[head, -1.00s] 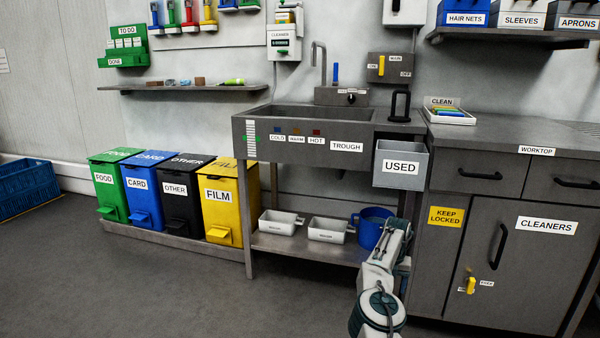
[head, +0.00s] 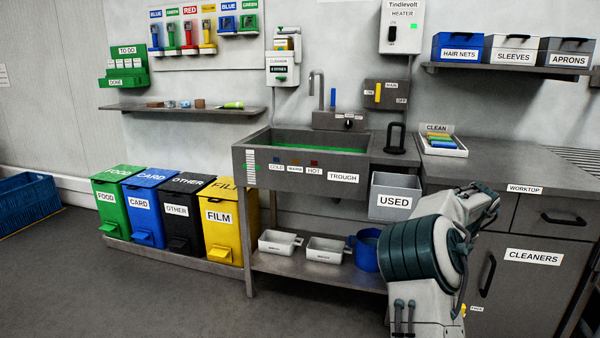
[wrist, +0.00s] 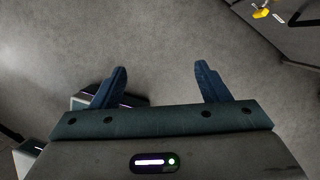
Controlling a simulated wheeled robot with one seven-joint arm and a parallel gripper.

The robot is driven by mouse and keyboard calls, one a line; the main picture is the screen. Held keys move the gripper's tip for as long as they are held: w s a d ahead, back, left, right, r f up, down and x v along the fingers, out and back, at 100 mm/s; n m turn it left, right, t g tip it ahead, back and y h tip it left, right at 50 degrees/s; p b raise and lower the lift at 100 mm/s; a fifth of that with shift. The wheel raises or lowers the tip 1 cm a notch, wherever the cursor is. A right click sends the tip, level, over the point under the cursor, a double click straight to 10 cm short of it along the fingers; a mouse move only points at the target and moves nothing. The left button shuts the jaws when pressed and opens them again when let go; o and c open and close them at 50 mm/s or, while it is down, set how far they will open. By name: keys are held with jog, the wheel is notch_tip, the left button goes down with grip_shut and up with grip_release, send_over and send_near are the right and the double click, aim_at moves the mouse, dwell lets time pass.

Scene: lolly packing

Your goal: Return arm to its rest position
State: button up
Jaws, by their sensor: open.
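My gripper (wrist: 161,72) shows in the wrist view with its two dark blue fingers spread wide apart. Nothing is between them and bare grey floor lies beyond. In the head view my white and teal arm (head: 425,248) is folded at the lower right, in front of the cabinet and below the grey USED bin (head: 393,203). I cannot make out the gripper's fingers in that view.
A sink trough (head: 345,179) with green inside stands at the centre. The worktop (head: 490,177) and CLEANERS cabinet (head: 530,280) are at the right. FOOD, CARD, OTHER and FILM bins (head: 225,232) stand left. A blue crate (head: 28,200) is far left. The front-left floor is clear.

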jog(key=s+a+r+n+y+p, duration=0.1)
jog(key=s+a+r+n+p, duration=0.55)
jog(key=s+r+n, duration=0.2)
jog(key=s+a+r+n+p, duration=0.6)
jog(key=s+a+r+n, duration=0.2)
jog(key=s+r, duration=0.2)
jog(key=s+a+r+n+h+p, duration=0.1)
jog(key=s+a+r+n+p, duration=0.2)
jog(key=s+n, duration=0.4)
jog(key=s+a+r+n+h+p, duration=0.1)
jog(key=s+a+r+n+p, duration=0.2)
jog(key=s+n, duration=0.4)
jog(key=s+a+p, duration=0.1)
jog(key=p, duration=0.1)
jog(key=shift+s+a+h+p, duration=0.2)
jog(key=shift+a+h+p, duration=0.1)
jog(key=shift+a, duration=0.05)
jog(key=shift+r+n, duration=0.1)
jog(key=shift+n, duration=0.15)
